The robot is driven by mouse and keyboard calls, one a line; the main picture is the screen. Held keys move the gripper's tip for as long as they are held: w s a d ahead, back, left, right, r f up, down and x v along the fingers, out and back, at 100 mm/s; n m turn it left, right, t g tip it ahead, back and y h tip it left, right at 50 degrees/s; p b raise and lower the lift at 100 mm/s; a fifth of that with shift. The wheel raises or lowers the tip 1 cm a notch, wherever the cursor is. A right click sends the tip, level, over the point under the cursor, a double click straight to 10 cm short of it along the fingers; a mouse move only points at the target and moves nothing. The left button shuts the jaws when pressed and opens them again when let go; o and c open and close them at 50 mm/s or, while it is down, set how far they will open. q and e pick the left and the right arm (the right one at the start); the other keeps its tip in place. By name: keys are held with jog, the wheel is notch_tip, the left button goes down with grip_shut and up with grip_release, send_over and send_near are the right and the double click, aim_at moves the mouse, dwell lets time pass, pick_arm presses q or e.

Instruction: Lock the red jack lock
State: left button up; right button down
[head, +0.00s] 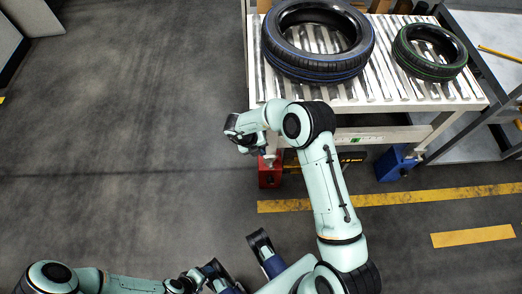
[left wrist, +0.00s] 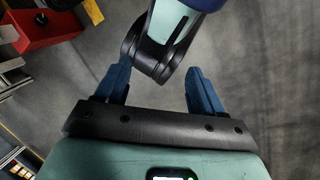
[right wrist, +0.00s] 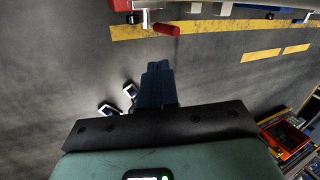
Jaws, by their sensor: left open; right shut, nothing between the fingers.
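In the head view the red jack (head: 270,175) stands on the floor under the conveyor's near left corner. My right gripper (head: 264,149) is close above it, partly hidden by its own wrist. In the right wrist view my right gripper (right wrist: 156,84) is shut and empty. A red cylindrical handle (right wrist: 166,29) lies ahead of its tips, with a visible gap. Whether the lock is engaged cannot be told. My left gripper (left wrist: 158,85) is open, with a pale green arm link of mine beyond its fingers. A red box-shaped part (left wrist: 48,22) shows at the upper left there.
The roller conveyor (head: 385,92) carries a large blue-striped tyre (head: 279,62) and a smaller green-striped tyre (head: 410,62). A blue jack (head: 394,165) stands under its right side. Yellow floor lines (head: 420,196) run in front. The floor at left is clear.

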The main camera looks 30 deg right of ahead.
pick_arm(q)
jog(key=s+r+p, duration=0.2)
jog(key=shift+s+d+r+g, duration=0.2)
jog(key=shift+d+r+g, duration=0.1)
jog(key=shift+d+g, duration=0.1)
pick_arm(e)
jog(key=a+n+t, duration=0.1)
jog(key=n, duration=1)
jog(key=s+a+f+n+t+h, duration=0.1)
jog(key=a+n, duration=0.1)
jog(key=n, duration=1)
jog(key=s+a+f+n+t+h, duration=0.1)
jog(key=a+n, duration=0.1)
jog(key=n, duration=1)
jog(key=shift+s+t, duration=0.15)
jog(key=shift+t, duration=0.25)
jog(key=shift+d+f, duration=0.1)
